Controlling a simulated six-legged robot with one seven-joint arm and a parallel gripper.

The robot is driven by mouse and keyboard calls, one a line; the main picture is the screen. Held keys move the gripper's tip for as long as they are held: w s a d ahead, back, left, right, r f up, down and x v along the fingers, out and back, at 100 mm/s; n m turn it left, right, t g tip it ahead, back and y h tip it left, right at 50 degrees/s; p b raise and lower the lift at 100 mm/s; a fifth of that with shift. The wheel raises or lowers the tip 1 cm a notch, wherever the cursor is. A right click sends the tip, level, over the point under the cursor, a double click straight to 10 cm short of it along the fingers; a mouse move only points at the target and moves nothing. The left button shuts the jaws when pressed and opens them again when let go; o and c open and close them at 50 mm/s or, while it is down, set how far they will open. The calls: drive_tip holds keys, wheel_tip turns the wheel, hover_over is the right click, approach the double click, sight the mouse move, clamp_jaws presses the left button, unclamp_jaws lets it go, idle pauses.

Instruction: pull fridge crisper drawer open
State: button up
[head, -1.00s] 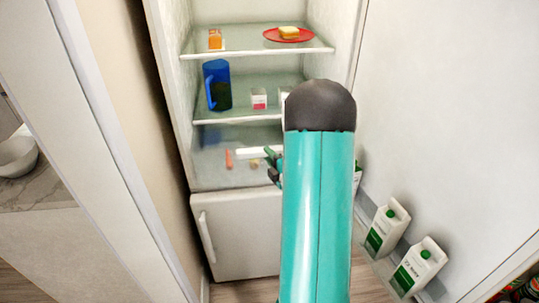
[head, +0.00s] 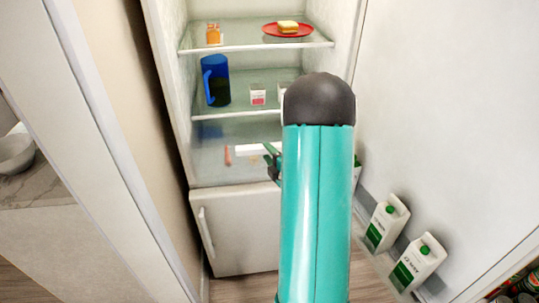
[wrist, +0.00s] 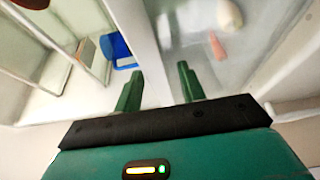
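The fridge's clear crisper drawer (head: 212,168) is at the bottom of the fridge interior in the head view. It looks shut, and a carrot (head: 228,155) shows inside it.
The open fridge door (head: 440,120) on the right holds milk cartons (head: 385,222). A white lower front (head: 238,230) with a handle is below.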

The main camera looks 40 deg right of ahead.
drive_tip(key=v, duration=1.4)
drive_tip(key=w+a+r+m+g, duration=0.3)
drive_tip(key=w+r+m+g, duration=0.15)
drive_tip(key=w, duration=0.35)
drive_tip(key=a+r+m+g, duration=0.2)
drive_tip(key=a+r+m, duration=0.35)
drive_tip(key=a, duration=0.25)
drive_tip(key=s+a+r+m+g+y, duration=0.2)
drive_tip(key=s+a, duration=0.4)
drive_tip(key=a, duration=0.4)
drive_tip(key=s+a+r+m+g+y, duration=0.1)
drive_tip(key=s+a+r+m+g, duration=0.2)
drive_tip(key=s+a, duration=0.4)
drive_tip(key=a+r, duration=0.1)
drive_tip(key=a, duration=0.2)
drive_tip(key=shift+s+a+m+y, duration=0.2)
drive_tip(key=shift+m+y, duration=0.1)
drive_tip(key=shift+y, duration=0.1)
drive_tip(key=shift+d+r+g, duration=0.1)
drive_tip(key=shift+d+g, duration=0.05)
drive_tip(key=shift+g, duration=0.1)
